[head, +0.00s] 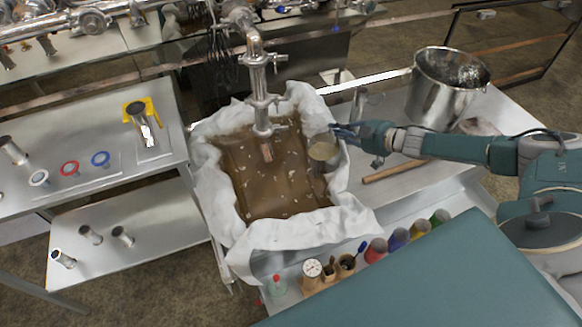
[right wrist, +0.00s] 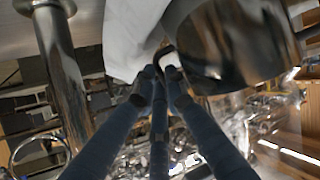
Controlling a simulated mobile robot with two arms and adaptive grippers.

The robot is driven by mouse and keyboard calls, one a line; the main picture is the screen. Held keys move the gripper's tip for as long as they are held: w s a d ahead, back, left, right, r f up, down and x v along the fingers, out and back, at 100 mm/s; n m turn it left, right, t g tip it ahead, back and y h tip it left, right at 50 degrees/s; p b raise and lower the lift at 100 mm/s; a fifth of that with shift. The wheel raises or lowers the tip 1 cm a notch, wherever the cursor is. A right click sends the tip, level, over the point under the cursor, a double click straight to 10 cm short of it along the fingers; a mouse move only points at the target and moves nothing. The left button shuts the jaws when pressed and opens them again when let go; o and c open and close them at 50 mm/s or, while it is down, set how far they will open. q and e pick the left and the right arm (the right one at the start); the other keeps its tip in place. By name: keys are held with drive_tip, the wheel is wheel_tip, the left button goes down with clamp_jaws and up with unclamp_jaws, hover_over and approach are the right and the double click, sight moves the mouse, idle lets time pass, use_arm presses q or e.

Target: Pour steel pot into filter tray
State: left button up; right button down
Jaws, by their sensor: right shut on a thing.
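The filter tray is lined with white cloth (head: 235,205) and holds brown liquid with pale flecks. A small steel pot (head: 322,151), its round top looking tan, is over the tray's right side. My right gripper (head: 345,132) is shut at the pot's right side, above the cloth edge. In the right wrist view, the fingers (right wrist: 165,72) close on its handle area, with the pot's dark shiny wall (right wrist: 225,45) at upper right. How far the pot tilts, and whether anything flows from it, I cannot tell. My left gripper is not in view.
A steel pipe with a valve (head: 261,95) comes down over the tray. A large steel bucket (head: 440,100) with a long handle stands at right. Colored jars (head: 398,239) line the front edge. A side table (head: 90,140) at left holds metal fittings.

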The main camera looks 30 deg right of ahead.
sight(329, 133)
drive_tip(key=shift+n+h, duration=0.6)
drive_tip(key=shift+n, duration=0.1)
drive_tip(key=a+r+p, duration=0.1)
drive_tip(key=r+p, duration=0.1)
drive_tip(key=p, duration=0.1)
drive_tip(key=a+r+p, duration=0.1)
drive_tip(key=shift+s+a+r, duration=0.25)
drive_tip(key=shift+a+r, duration=0.05)
drive_tip(key=shift+a, duration=0.05)
drive_tip(key=shift+a+r+p, duration=0.1)
drive_tip(key=shift+a+p, duration=0.05)
drive_tip(key=shift+p, duration=0.65)
drive_tip(key=shift+a+r+n+h+p, duration=0.3)
drive_tip(key=shift+a+r+n+p, duration=0.15)
drive_tip(key=shift+p, duration=0.35)
drive_tip(key=shift+s+a+r+p, duration=0.1)
drive_tip(key=shift+a+r+p, duration=0.1)
drive_tip(key=shift+p, duration=0.65)
drive_tip(key=shift+s+a+r+n+h+p, duration=0.1)
drive_tip(key=shift+a+r+n+h+p, duration=0.1)
drive_tip(key=shift+a+r+n+p, duration=0.4)
drive_tip(key=shift+a+r+n+h+p, duration=0.1)
drive_tip(key=shift+a+h+p, duration=0.15)
drive_tip(key=shift+p, duration=0.65)
